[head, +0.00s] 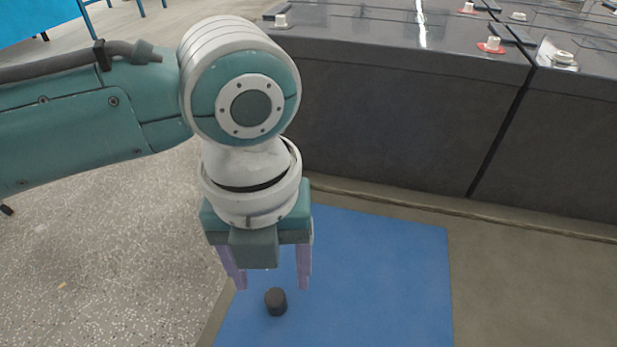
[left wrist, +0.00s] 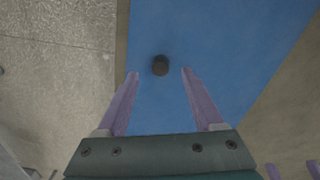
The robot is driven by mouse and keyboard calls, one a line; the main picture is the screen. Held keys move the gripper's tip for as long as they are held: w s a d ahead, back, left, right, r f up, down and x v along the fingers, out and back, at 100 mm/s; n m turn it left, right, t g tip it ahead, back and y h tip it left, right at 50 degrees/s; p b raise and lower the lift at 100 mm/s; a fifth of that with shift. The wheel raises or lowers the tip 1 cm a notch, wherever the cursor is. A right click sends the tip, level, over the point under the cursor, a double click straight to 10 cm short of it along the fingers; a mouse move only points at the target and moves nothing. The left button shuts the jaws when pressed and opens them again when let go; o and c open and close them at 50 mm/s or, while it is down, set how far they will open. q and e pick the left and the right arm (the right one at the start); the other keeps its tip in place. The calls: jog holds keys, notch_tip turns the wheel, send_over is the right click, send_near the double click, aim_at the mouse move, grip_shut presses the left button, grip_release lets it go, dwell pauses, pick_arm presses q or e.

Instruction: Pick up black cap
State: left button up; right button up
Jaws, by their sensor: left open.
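The black cap (head: 276,301) is a small dark cylinder standing on the blue mat (head: 390,270). In the left wrist view the cap (left wrist: 160,65) lies a little beyond the fingertips, about midway between them across the picture. My left gripper (head: 271,287) points down over the mat with its two purple fingers spread apart and nothing between them. In the left wrist view the open fingers (left wrist: 160,72) frame the cap without touching it.
Large dark battery blocks (head: 400,120) with terminals on top stand in a row behind the mat. A low ledge (head: 470,222) runs along their foot. Speckled grey floor (head: 110,250) lies to the left. The mat around the cap is clear.

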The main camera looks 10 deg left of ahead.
aim_at(274, 296)
pick_arm(q)
jog(key=f, duration=0.2)
jog(key=f+b, duration=0.1)
jog(key=f, duration=0.1)
jog(key=shift+s+f, duration=0.2)
jog(key=shift+f, duration=0.1)
jog(key=shift+c, duration=0.3)
grip_shut()
